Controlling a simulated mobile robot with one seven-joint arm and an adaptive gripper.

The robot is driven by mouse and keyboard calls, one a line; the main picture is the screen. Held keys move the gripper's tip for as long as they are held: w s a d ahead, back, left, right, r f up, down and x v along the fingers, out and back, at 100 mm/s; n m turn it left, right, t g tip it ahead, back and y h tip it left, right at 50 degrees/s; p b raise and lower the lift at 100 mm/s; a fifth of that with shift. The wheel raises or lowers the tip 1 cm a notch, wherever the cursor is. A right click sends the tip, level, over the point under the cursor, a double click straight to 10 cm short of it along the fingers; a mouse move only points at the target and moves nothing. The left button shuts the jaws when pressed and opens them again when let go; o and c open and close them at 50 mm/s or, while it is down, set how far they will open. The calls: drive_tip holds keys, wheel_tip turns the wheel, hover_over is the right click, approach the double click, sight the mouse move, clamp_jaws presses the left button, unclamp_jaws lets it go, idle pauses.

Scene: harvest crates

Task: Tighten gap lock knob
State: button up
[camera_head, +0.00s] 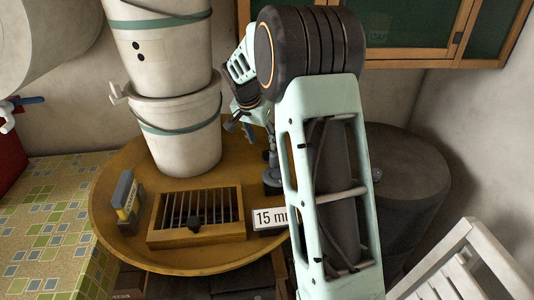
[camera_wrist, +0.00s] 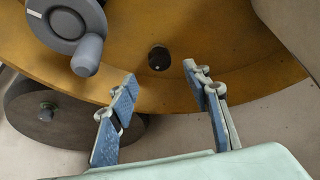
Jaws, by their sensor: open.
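My gripper (camera_wrist: 165,108) is open and empty. In the wrist view its two blue-padded fingers stand apart, with the dark piece beyond the gap between them. In the head view my gripper (camera_head: 240,122) is partly hidden near the white buckets.
A grey handwheel with a crank handle (camera_wrist: 88,55) is close to the left finger. A white label (camera_head: 270,217) reads "15 m", the rest hidden by my arm. Stacked white buckets (camera_head: 180,135), a small gauge-like block (camera_head: 127,200) and a dark drum (camera_head: 410,185) stand around.

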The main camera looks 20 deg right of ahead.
sight(267, 153)
drive_tip(key=x, duration=0.8)
drive_tip(key=shift+d+f, duration=0.1)
drive_tip(key=shift+f, duration=0.3)
